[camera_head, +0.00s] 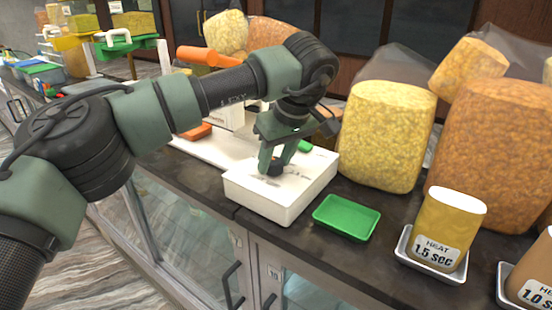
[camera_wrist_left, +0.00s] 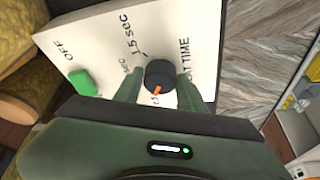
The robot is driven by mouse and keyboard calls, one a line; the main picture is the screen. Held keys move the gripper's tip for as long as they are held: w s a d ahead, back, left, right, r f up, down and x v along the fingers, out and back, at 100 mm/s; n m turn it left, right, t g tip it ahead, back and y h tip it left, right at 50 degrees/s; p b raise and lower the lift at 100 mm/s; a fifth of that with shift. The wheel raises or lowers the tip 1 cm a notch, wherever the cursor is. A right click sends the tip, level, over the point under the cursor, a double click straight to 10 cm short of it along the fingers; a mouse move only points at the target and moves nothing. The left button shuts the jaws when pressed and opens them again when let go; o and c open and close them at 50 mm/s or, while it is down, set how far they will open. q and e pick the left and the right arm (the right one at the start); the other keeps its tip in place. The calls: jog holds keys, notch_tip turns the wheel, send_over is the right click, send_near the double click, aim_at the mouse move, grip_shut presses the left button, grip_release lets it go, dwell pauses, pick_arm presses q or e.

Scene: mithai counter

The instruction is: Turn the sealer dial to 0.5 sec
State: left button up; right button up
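The sealer is a white box (camera_head: 290,190) on the dark counter in the head view. Its lettered top (camera_wrist_left: 105,45) fills the upper middle of the left wrist view. The round black dial (camera_wrist_left: 160,73) has an orange pointer aimed down toward my wrist, slightly left. "1.5 SEC" and part of "HEAT TIME" are legible; lettering near the pointer is partly hidden. My left gripper (camera_head: 274,165) reaches down onto the sealer. In the wrist view its fingers (camera_wrist_left: 160,85) stand on either side of the dial, very close; whether they press it is unclear. My right gripper is out of view.
A green switch (camera_wrist_left: 83,82) sits beside "OFF" on the sealer. A green tray (camera_head: 346,217) lies right of the sealer. Filled snack bags (camera_head: 387,135) stand behind. A yellow pouch labelled "1.5 SEC" (camera_head: 445,228) stands in a metal tray at right. Cabinets lie below the counter edge.

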pick_arm(q)
jog(key=shift+o, duration=1.2)
jog(key=shift+w+f, duration=0.1)
jog(key=b+v, duration=0.2)
jog(key=v, duration=0.4)
jog(key=shift+d+r, duration=0.1)
jog(key=shift+r, duration=0.25)
jog(key=shift+s+r, duration=0.25)
jog(key=shift+r, duration=0.3)
